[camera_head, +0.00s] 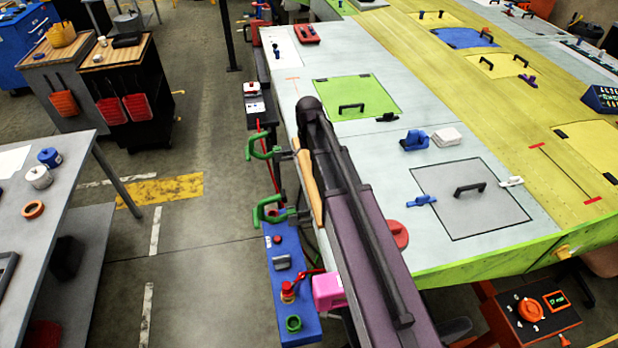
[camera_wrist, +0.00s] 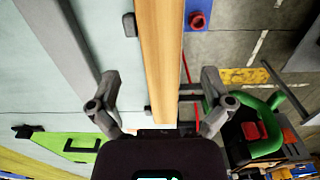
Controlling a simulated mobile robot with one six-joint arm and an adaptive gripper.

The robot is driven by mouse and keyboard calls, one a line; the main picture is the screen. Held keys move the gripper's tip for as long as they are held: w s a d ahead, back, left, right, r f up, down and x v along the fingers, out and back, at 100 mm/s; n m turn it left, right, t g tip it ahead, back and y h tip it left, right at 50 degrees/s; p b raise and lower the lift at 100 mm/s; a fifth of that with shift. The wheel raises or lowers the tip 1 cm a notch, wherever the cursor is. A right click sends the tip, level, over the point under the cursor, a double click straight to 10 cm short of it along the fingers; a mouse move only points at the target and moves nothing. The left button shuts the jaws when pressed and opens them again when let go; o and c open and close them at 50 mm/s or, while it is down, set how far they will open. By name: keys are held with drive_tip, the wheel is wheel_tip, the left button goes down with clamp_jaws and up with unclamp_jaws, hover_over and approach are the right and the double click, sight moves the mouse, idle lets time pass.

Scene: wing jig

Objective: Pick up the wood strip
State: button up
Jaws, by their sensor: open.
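The wood strip (camera_head: 309,185) is a long tan piece lying along the left edge of the wing panel in the head view, partly hidden by my arm. In the wrist view the wood strip (camera_wrist: 161,60) runs from the top edge down the middle of the picture. My gripper (camera_wrist: 160,88) is open, with one finger on each side of the strip in that view and visible gaps between. I cannot tell how far above the strip the fingers are.
Green clamps (camera_head: 262,146) stand along the wing's left edge, and one clamp (camera_wrist: 268,135) shows close to the right finger in the wrist view. The floor aisle at left is clear.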

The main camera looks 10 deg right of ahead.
sight(308, 170)
drive_tip(key=shift+f, duration=0.1)
drive_tip(key=shift+w+f+b, duration=0.1)
drive_tip(key=shift+f+b, duration=2.45)
drive_tip(key=shift+b, duration=0.1)
drive_tip(key=shift+c, duration=0.2)
drive_tip(key=shift+a, duration=0.1)
drive_tip(key=c, duration=1.3)
